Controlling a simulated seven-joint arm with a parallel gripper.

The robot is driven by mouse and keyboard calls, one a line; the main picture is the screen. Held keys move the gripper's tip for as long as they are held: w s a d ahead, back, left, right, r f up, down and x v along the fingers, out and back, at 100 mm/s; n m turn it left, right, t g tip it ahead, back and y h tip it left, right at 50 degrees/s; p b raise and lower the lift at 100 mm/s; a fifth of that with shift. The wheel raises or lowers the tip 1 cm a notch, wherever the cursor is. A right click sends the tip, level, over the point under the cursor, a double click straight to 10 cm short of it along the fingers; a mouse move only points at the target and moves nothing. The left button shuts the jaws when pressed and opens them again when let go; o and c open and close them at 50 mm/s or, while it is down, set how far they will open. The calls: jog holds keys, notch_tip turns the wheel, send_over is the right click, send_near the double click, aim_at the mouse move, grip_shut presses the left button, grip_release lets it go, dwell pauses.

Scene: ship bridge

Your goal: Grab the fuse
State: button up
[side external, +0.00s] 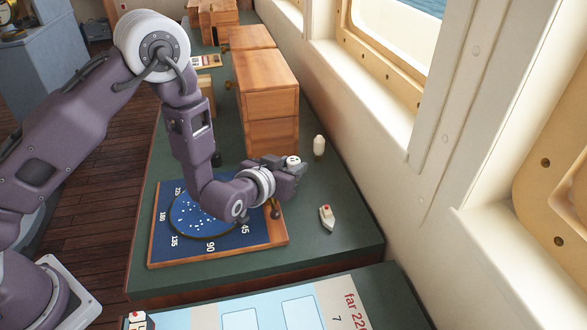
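I cannot tell for sure which thing is the fuse. A small white cylinder (319,146) with a tan lower part stands upright on the green table by the wall, beyond my gripper and apart from it. A white round top with dark marks (292,160) shows right at my gripper (297,172); its lower part is hidden by the fingers. My gripper is low over the table, pointing right, just past the corner of the blue chart board. The fingers are small and overlap in this view, so whether they are shut on the white-topped thing is unclear.
A blue dial board (168,247) with a wooden rim lies under my wrist. A small white boat model (326,218) stands at the right. A wooden drawer box (268,90) stands behind my gripper. The front right table corner is clear.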

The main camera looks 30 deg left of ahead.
grip_shut()
